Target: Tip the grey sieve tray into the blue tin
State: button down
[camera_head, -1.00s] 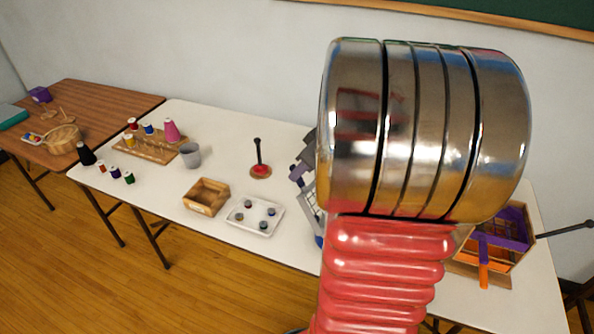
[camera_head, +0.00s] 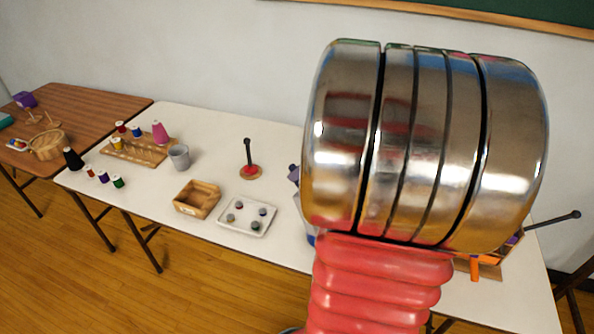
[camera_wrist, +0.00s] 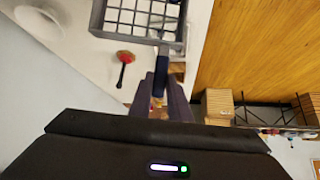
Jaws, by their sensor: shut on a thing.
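My gripper (camera_wrist: 160,92) is shut on the dark blue handle (camera_wrist: 161,72) of the grey sieve tray (camera_wrist: 148,35). The tray has an open grid and shows at the top of the wrist view, cut off by the frame edge; the part in view looks empty. In the head view my arm hides nearly all of the gripper and tray. A small blue patch (camera_head: 310,238) shows beside my arm there; I cannot tell whether it is the blue tin. No blue tin shows clearly in either view.
On the white table stand a wooden box (camera_head: 197,199), a white tray of small round pieces (camera_head: 247,216), an upright black rod on a round base (camera_head: 249,165), a grey cup (camera_head: 179,157) and a spool rack (camera_head: 140,150). An orange and purple thing (camera_head: 475,268) is partly hidden at right.

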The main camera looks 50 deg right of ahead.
jog(key=s+d+t+y, duration=0.1)
jog(key=s+d+t, duration=0.1)
jog(key=s+t, duration=0.5)
jog(key=shift+s, duration=2.95)
dwell(0.3)
jog(key=shift+r, duration=0.15)
dwell(1.2)
notch_tip(320, 180, up, 7)
dwell(0.6)
